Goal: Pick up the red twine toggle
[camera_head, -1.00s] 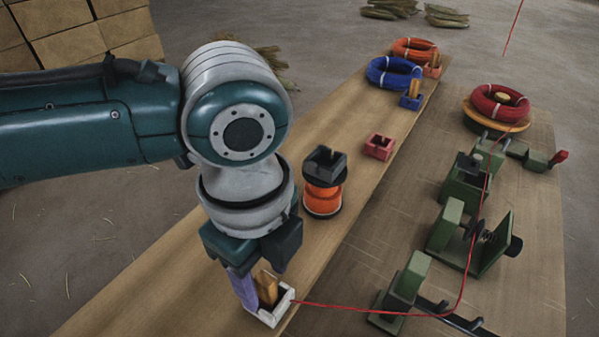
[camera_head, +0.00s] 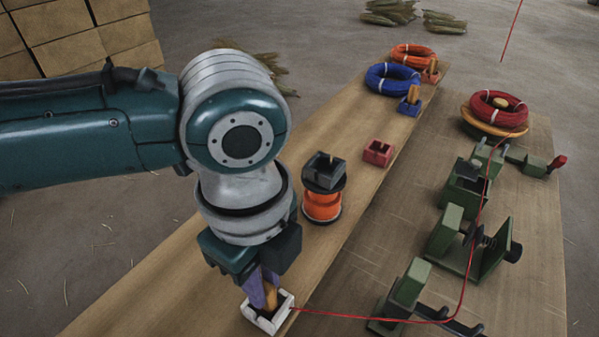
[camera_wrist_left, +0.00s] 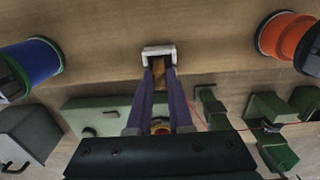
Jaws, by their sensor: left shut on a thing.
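The red twine toggle (camera_head: 271,297) is a small wooden peg standing in a white open holder (camera_head: 257,321) near the front of the wooden bench. Red twine (camera_head: 380,318) runs from it to the right, over the green machine. My left gripper (camera_head: 265,291) points down with its purple fingers shut on the toggle. In the left wrist view the toggle (camera_wrist_left: 169,75) shows between the two fingers (camera_wrist_left: 162,85), with the white holder (camera_wrist_left: 160,49) around its far end. The toggle's lower end is hidden in the holder. My right gripper is not in view.
Close behind stands an orange spool (camera_head: 321,206) with a dark holder (camera_head: 323,167) on it. Farther back are an empty red holder (camera_head: 378,152), a blue coil (camera_head: 385,80) and an orange coil (camera_head: 403,53). Green machine parts (camera_head: 450,240) stand right.

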